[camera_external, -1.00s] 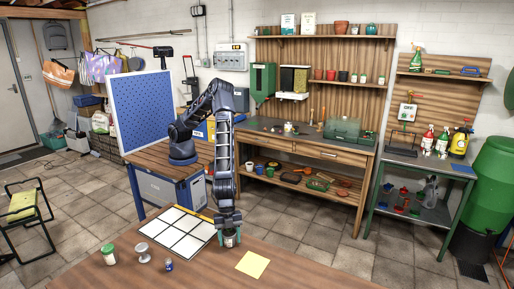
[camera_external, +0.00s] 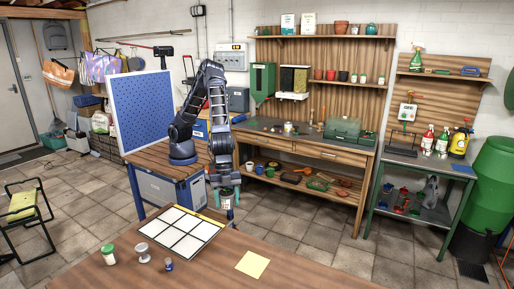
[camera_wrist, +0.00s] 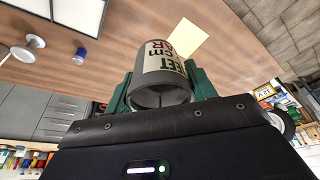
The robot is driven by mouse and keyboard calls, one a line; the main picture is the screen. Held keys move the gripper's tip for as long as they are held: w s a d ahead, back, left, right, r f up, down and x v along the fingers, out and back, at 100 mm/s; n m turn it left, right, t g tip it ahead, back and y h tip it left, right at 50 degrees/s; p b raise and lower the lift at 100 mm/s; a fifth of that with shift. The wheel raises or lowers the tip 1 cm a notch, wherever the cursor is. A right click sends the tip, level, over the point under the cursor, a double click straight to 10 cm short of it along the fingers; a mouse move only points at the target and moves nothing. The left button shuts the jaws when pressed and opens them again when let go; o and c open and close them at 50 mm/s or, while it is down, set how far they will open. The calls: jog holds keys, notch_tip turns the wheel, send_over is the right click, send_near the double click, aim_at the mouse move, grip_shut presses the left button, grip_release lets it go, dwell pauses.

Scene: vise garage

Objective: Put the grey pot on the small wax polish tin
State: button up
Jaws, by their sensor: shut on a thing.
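My gripper (camera_external: 225,188) is shut on the grey pot (camera_external: 227,201), which hangs above the back edge of the near table, clear of its top. In the wrist view, the pot (camera_wrist: 171,90) is between the green fingers of my gripper (camera_wrist: 160,96), with its open rim towards the camera and a printed white label. I cannot make out for certain which thing is the small wax polish tin. A small blue container (camera_external: 168,265) stands at the front of the near table; in the wrist view it shows too (camera_wrist: 80,53).
The near table (camera_external: 200,278) also bears a green-lidded jar (camera_external: 108,254), a grey-white goblet-shaped thing (camera_external: 143,253), a white gridded board (camera_external: 172,215) and a yellow sheet (camera_external: 252,264). Table top right of the sheet is clear. A workbench (camera_external: 290,146) stands behind.

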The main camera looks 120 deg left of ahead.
jog(key=shift+r, duration=0.35)
